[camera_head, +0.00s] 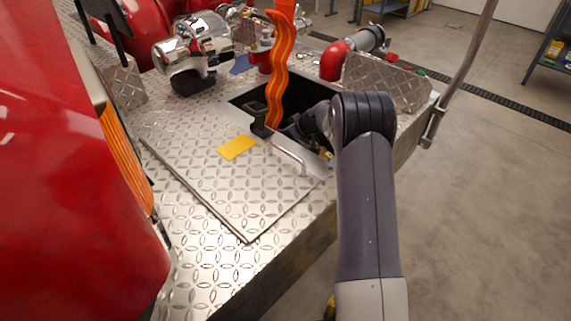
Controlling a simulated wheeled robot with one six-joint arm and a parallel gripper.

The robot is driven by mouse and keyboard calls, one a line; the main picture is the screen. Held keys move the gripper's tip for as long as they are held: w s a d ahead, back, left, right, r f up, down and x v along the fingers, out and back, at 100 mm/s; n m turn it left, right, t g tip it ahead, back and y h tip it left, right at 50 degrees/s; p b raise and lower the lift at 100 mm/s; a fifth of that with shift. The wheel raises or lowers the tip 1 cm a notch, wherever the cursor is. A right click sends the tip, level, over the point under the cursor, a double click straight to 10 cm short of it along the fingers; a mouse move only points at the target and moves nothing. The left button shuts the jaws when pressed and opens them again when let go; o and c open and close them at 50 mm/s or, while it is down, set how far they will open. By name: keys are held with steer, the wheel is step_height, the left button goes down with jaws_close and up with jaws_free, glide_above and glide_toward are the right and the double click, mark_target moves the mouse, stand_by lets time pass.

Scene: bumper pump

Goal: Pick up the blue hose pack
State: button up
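A small blue shape (242,64) shows on the far deck, right of the chrome fitting. It is partly hidden, and I cannot tell whether it is the blue hose pack. No other blue pack is visible. An orange hose with yellow wavy stripes (279,75) runs upright at the open dark compartment (240,97). My arm reaches in from the lower right and bends left, down into the compartment. My gripper end (292,126) is dark against the dark opening and partly hidden by my arm. Its fingers cannot be made out, nor whether they hold anything.
A diamond-plate lid (235,185) with a silver handle (290,158) and a yellow label (237,147) lies in front of the opening. A black latch-like piece (258,118) stands at its edge. Chrome fitting (195,50), red elbow pipe (338,60) and grab rail (468,60) surround it.

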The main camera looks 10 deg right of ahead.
steer(key=shift+w+a+f, duration=0.2)
steer(key=shift+f, duration=0.1)
jaws_close()
stand_by(1.2)
steer(key=shift+w+r, duration=0.1)
steer(key=shift+r, duration=0.15)
